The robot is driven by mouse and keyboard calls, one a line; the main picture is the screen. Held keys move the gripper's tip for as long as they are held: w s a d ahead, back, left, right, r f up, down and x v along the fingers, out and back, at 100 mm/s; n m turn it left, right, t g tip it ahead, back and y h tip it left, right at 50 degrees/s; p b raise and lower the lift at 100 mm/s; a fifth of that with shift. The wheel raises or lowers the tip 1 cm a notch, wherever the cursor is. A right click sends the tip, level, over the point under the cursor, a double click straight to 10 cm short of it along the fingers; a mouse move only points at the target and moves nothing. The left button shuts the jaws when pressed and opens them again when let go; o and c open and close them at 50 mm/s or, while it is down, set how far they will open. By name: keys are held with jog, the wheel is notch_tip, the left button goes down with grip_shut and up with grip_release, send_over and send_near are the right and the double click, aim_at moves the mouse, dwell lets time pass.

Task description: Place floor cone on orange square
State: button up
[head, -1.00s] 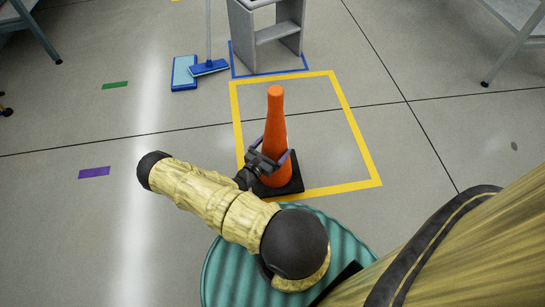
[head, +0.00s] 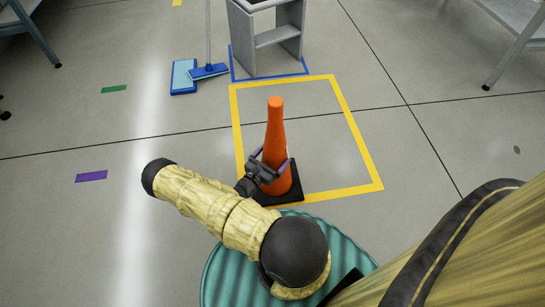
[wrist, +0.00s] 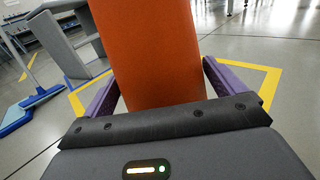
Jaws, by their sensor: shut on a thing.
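The orange floor cone (head: 275,135) stands upright on its black base (head: 284,190), at the near left part of the taped square (head: 357,144) in the head view. The square's tape looks yellow-orange. The base covers part of the square's near left corner. My gripper (head: 270,168) is around the lower part of the cone, one finger on each side. In the wrist view the orange cone (wrist: 156,50) fills the space between the two purple fingers (wrist: 160,85). Whether the base touches the floor is hard to tell.
A grey shelf (head: 270,38) stands in a blue taped outline (head: 232,66) beyond the square. Green tape (head: 114,89) and purple tape (head: 91,176) mark the left floor. The square's right part is clear.

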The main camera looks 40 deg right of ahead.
jog(key=o, duration=1.5)
jog(key=shift+r, duration=0.15)
jog(key=p+v, duration=0.4)
jog(key=v, duration=0.8)
jog(key=s+a+r+m+y, duration=0.1)
jog(key=a+r+m+y, duration=0.4)
jog(key=r, duration=0.7)
jog(key=s+a+r+m+g+y, duration=0.1)
jog(key=a+r+m+y, duration=0.3)
jog(key=r, duration=0.8)
jog(key=s+a+r+m+y, duration=0.2)
jog(key=a+r+m+y, duration=0.3)
jog(key=r+m+y, duration=0.3)
jog(key=shift+s+a+r+m+y, duration=0.1)
jog(key=shift+a+r+m+y, duration=0.05)
jog(key=shift+r+m, duration=0.85)
jog(key=shift+s+a+r+m+y, duration=0.1)
jog(key=shift+a+r+m+y, duration=0.1)
jog(key=shift+r+m, duration=0.8)
